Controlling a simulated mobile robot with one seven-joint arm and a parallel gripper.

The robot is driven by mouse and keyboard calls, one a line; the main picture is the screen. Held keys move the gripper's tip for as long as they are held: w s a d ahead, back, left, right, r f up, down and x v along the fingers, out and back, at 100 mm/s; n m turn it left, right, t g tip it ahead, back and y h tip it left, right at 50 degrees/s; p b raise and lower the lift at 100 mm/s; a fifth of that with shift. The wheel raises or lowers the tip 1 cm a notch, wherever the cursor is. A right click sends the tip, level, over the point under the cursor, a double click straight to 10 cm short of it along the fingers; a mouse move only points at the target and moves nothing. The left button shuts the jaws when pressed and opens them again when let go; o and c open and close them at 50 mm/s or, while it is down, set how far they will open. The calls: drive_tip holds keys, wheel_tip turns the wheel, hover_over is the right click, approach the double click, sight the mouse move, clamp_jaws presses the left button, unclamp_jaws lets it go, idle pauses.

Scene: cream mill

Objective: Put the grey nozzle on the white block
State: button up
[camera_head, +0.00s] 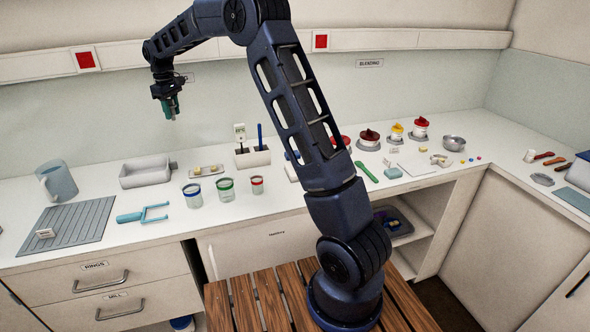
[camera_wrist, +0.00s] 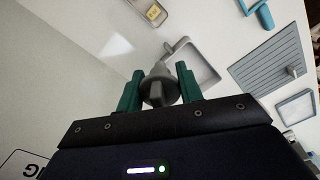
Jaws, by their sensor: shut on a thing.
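My gripper (camera_head: 171,106) is raised high over the back left of the counter, fingers pointing down. In the wrist view its green fingers (camera_wrist: 159,72) are shut on the grey nozzle (camera_wrist: 160,90), a round flanged piece with a narrower tip. The nozzle is hardly visible in the head view. A white block (camera_head: 252,158) stands at the back of the counter, right of my gripper, with a blue pen-like stick and a small display upright in it. I cannot tell whether this is the task's block. My gripper is well above and apart from it.
Below my gripper are a grey tray (camera_head: 146,173) and a small dish (camera_head: 206,171) with a yellowish piece. Several jars with coloured rims, including a green one (camera_head: 226,190), stand in front. A jug (camera_head: 57,181) and ribbed mat (camera_head: 66,226) are at left.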

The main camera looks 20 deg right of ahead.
drive_tip(key=s+d+m, duration=0.1)
drive_tip(key=d, duration=0.6)
drive_tip(key=s+d+m, duration=0.1)
drive_tip(key=d+m, duration=0.1)
drive_tip(key=d, duration=0.6)
drive_tip(key=d+r+m, duration=0.1)
drive_tip(key=d+m, duration=0.1)
drive_tip(key=d, duration=0.6)
drive_tip(key=shift+s, duration=0.4)
drive_tip(key=s+d+m, duration=0.3)
drive_tip(key=s+d, duration=0.2)
drive_tip(key=d, duration=0.5)
drive_tip(key=m, duration=0.3)
hover_over(295, 171)
drive_tip(key=w, duration=0.2)
wheel_tip(295, 171, down, 2)
drive_tip(key=f, duration=1.9)
drive_tip(key=shift+d+f, duration=0.35)
drive_tip(key=shift+d, duration=0.05)
drive_tip(key=shift+f, duration=0.15)
drive_tip(key=o, duration=0.7)
drive_tip(key=shift+o, duration=1.3)
